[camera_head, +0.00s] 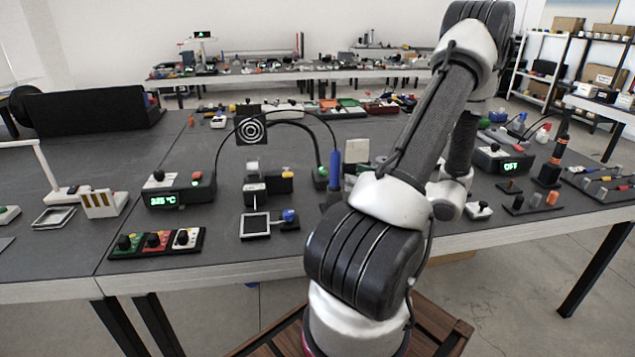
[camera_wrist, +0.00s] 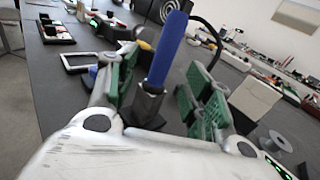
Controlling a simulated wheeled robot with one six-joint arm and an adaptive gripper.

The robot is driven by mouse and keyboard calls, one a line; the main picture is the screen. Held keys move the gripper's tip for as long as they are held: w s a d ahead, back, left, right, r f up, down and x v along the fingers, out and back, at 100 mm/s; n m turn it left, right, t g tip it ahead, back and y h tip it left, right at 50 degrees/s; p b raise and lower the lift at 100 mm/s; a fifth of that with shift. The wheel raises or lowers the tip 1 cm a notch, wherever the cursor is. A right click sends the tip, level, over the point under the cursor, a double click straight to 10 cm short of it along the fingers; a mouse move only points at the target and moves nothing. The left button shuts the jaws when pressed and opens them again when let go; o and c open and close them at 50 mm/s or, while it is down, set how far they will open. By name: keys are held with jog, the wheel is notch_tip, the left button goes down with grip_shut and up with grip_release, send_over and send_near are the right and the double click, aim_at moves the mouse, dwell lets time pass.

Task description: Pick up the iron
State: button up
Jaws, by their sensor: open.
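The soldering iron has a blue handle (camera_head: 334,165) and stands upright in a dark holder near the front of the bench. In the wrist view its blue handle (camera_wrist: 167,48) leans a little and rises from the dark holder (camera_wrist: 148,103). My gripper (camera_wrist: 160,82) is open, with its green-padded fingers on either side of the iron. Gaps show between the pads and the handle, and nothing is held. In the head view my arm hides most of the gripper.
A station (camera_head: 178,192) with a green temperature display stands left of the iron. A black cable arcs over from that side. A spool (camera_wrist: 276,143) is at right in the wrist view.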

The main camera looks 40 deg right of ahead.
aim_at(336, 168)
jog(key=x, duration=0.5)
jog(key=r+x, duration=0.1)
jog(key=x, duration=0.2)
jog(key=shift+w+d, duration=0.2)
jog(key=shift+d, duration=0.1)
jog(key=c, duration=1.1)
jog(key=shift+o, duration=0.2)
jog(key=shift+r, duration=0.1)
notch_tip(336, 168, up, 10)
jog(key=shift+f, duration=0.1)
